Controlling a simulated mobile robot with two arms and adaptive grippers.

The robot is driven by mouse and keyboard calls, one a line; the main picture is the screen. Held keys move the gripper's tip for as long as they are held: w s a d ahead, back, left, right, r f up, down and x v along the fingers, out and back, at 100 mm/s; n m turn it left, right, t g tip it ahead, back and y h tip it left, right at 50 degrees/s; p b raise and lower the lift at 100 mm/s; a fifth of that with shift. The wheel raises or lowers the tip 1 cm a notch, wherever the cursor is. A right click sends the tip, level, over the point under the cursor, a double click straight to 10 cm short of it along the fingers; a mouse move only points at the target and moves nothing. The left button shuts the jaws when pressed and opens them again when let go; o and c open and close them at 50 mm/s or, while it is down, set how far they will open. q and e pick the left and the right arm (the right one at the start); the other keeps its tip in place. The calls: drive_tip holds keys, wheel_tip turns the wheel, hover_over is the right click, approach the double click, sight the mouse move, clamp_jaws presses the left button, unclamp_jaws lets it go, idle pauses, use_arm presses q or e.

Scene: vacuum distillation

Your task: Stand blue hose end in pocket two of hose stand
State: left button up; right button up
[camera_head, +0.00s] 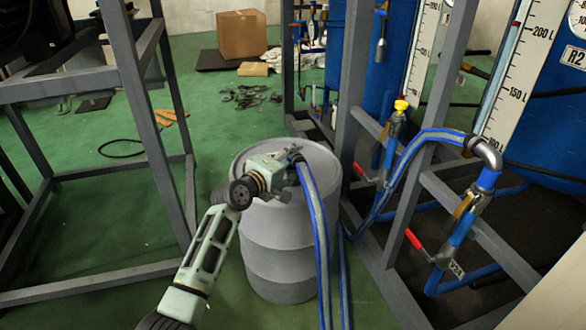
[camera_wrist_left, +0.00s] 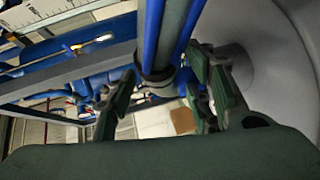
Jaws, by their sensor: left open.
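My left gripper (camera_head: 294,158) is above the grey drum and is open. In the left wrist view the left gripper (camera_wrist_left: 160,90) has its fingers on either side of the metal fitting at the blue hose end (camera_wrist_left: 155,80). I cannot tell whether they touch it. The blue hose (camera_head: 315,220) hangs down from beside the gripper along the front of the drum, and its end is partly hidden by the gripper. I cannot make out the hose stand or its pocket two in either view. My right gripper is not in view.
The grey drum (camera_head: 285,245) stands under my left gripper. A grey frame (camera_head: 350,100) with blue tanks, valves and another blue hose stretch (camera_head: 402,165) is on the right. An empty grey frame (camera_head: 135,90) is on the left. Green floor (camera_head: 90,230) lies open between.

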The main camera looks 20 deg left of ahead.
use_arm(q)
clamp_jaws()
drive_tip(key=shift+f, duration=0.1)
idle(0.4)
